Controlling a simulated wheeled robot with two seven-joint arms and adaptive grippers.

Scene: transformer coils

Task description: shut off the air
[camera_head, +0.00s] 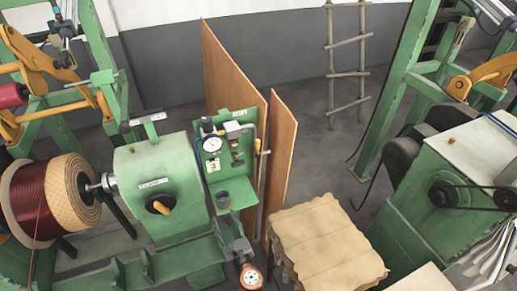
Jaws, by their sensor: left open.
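A green upright panel (215,170) stands behind the machine's headstock, with a round white-faced gauge (212,144) at its upper left. A grey block fitting (233,129) sits right of the gauge, and a small dark fitting (237,158) sits below it. A thin pipe (261,190) runs down the panel's right side, with a small yellowish part (263,152) near its top. I cannot tell which fitting shuts the air or how it is set. I make out neither of my grippers in this view, and nothing is seen touching the panel.
The green headstock (155,185) has an orange-yellow knob. A spool of dark red wire (45,200) is at left. A dial (250,276) is at the bottom. Brown boards (236,75) stand behind the panel. A wooden stack (325,245) and another green machine (450,200) are at right.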

